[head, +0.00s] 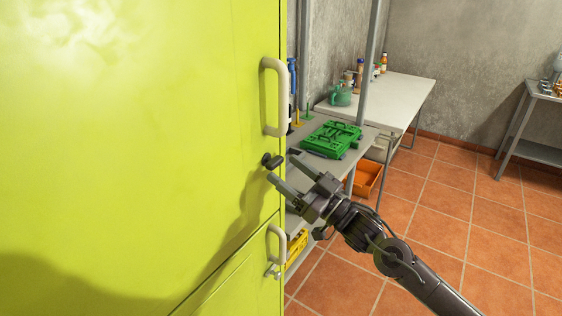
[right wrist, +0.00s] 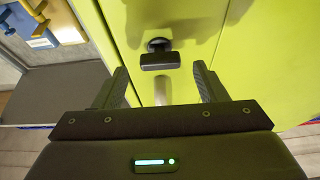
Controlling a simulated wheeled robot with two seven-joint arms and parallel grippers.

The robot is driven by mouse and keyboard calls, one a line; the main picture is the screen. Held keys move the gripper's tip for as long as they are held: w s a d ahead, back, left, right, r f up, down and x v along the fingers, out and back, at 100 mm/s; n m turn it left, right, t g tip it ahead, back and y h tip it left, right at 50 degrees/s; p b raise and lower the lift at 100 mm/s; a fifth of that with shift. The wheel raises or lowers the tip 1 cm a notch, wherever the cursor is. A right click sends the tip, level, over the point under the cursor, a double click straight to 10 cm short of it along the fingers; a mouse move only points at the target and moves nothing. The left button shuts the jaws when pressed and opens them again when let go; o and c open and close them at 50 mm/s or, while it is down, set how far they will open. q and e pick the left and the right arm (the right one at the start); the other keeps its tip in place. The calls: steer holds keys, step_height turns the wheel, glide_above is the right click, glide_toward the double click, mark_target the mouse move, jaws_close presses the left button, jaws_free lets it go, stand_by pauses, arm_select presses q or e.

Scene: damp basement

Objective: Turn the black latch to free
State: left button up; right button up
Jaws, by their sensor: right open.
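The black latch (head: 272,160) sits on the yellow-green cabinet door (head: 140,130), near its right edge and below a pale upright handle (head: 270,98). In the right wrist view the latch (right wrist: 160,60) has a round base and a bar lying across the picture. My right gripper (head: 281,168) is open and close in front of the latch. In the right wrist view its fingers (right wrist: 158,76) stand on either side of the latch, apart from it. I cannot tell whether the bar is between the fingertips in depth. My left gripper is not in view.
A lower cabinet door has a second pale handle (head: 276,248). A white table (head: 405,92) stands behind. The tiled floor (head: 450,210) at the right is clear.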

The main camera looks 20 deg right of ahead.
mark_target(267, 156)
steer(key=shift+x, duration=1.05)
steer(key=shift+w+a+r+p, duration=0.15)
steer(key=shift+w+a+p, duration=0.05)
steer(key=shift+p, duration=0.1)
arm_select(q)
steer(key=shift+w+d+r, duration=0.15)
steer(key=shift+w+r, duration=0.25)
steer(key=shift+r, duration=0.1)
arm_select(e)
steer(key=shift+c, duration=0.6)
steer(key=c, duration=0.9)
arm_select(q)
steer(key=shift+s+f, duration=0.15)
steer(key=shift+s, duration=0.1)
arm_select(e)
steer(key=shift+o, duration=0.2)
